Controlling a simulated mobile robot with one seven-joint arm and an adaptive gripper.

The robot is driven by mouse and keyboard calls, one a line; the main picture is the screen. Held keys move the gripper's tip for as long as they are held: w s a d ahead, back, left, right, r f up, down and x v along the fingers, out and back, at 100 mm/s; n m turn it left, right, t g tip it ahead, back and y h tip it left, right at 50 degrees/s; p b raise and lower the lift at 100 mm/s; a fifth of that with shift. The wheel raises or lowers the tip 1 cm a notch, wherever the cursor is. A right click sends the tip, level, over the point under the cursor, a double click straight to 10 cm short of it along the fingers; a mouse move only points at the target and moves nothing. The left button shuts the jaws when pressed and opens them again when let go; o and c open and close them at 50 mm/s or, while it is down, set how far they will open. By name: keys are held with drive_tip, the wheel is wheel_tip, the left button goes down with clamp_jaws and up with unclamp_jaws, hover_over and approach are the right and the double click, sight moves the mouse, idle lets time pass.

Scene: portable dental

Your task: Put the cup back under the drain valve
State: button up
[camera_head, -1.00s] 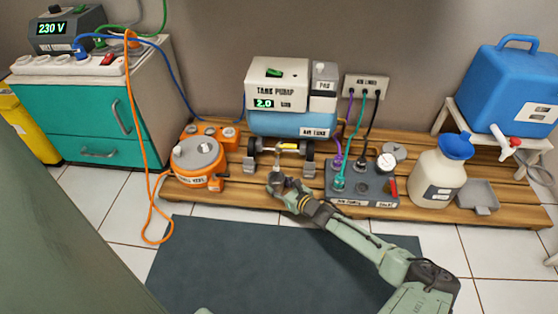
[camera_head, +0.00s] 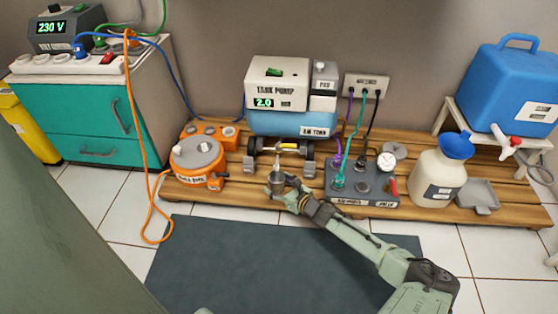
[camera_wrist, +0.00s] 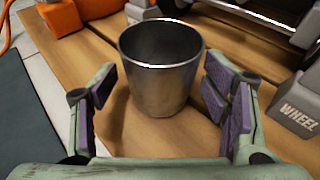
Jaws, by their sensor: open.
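The metal cup (camera_head: 276,182) stands upright on the wooden pallet in front of the tank pump (camera_head: 290,100). In the wrist view the cup (camera_wrist: 160,68) is at the centre, just beyond my fingertips and partly between their lines. My gripper (camera_head: 287,193) is open; in the wrist view its two purple-padded fingers (camera_wrist: 165,100) stand apart on either side, with a gap to the cup. The drain valve (camera_head: 277,155) hangs under the blue air tank, with a yellow handle (camera_head: 289,146) beside it. It is above the cup in the head view.
The orange unit (camera_head: 198,163) is left of the cup. The grey hose block (camera_head: 362,184) is close on the right. Grey wheel blocks (camera_head: 308,167) flank the pump.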

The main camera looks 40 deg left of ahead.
drive_tip(key=shift+f, duration=0.15)
drive_tip(key=p+v, duration=0.3)
drive_tip(key=v, duration=0.7)
drive_tip(key=shift+s+d+p, duration=0.35)
drive_tip(key=shift+d+p, duration=0.05)
drive_tip(key=shift+f, duration=0.15)
